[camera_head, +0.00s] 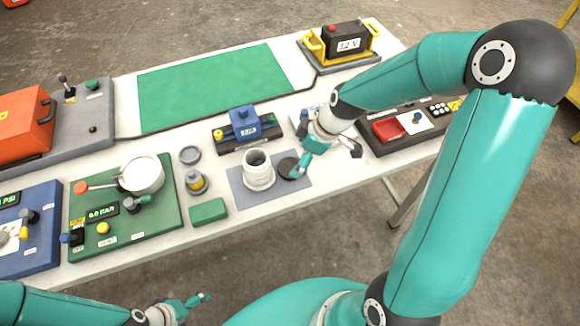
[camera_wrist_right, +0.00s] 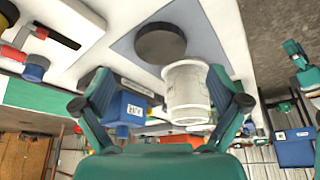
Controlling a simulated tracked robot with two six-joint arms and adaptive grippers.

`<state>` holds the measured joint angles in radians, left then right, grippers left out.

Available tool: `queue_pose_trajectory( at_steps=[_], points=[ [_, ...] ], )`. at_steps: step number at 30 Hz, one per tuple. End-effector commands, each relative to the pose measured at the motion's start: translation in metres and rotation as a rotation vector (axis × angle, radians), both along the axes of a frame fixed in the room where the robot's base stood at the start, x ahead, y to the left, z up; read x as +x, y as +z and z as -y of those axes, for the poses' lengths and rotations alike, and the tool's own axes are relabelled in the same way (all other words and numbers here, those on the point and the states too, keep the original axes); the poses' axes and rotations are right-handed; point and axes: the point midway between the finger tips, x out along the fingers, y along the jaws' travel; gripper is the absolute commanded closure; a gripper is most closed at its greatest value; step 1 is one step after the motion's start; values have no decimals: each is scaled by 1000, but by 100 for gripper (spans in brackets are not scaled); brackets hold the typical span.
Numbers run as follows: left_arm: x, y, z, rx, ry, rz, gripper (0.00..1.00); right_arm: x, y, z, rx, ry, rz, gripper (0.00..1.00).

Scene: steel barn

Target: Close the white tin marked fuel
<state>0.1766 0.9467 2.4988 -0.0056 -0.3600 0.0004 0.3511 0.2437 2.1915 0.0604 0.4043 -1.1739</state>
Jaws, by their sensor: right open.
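The white tin (camera_head: 258,170) stands upright and uncovered on a grey mat (camera_head: 239,186), its dark opening showing; its label cannot be read. A round dark lid (camera_head: 288,166) lies flat on the mat just right of the tin. In the right wrist view the lid (camera_wrist_right: 160,43) and the tin (camera_wrist_right: 187,100) both show beyond the fingers. My right gripper (camera_head: 326,163) is open and empty, above and right of the lid, with one finger near the lid's right edge. My left gripper (camera_head: 192,305) is low at the front, clear of the table; its finger opening is unclear.
Left of the mat are a green block (camera_head: 208,211), a small jar (camera_head: 195,183) and a green board (camera_head: 160,218) with a white pot (camera_head: 142,175). Behind stands a blue device (camera_head: 244,125). A dark tray (camera_head: 378,135) with a red dish lies right of my right gripper.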

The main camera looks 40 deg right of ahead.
Motion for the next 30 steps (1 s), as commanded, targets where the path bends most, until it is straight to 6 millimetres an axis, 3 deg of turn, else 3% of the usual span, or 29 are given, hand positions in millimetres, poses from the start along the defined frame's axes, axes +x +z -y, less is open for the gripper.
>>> queue_pose_trajectory(
  at_steps=[5, 16, 28, 30],
  points=[
    [0, 3, 0, 0, 0, 0, 6, 1, -5, -2, 2, 1, -4, 3],
    [0, 14, 0, 0, 0, 0, 6, 13, -45, -13, 2, 0, -3, 3],
    [0, 13, 0, 0, 0, 0, 6, 14, -48, -13, 0, -1, 0, 3],
    [0, 13, 0, 0, 0, 0, 6, 14, -48, -13, 0, -1, 0, 14]
  ],
)
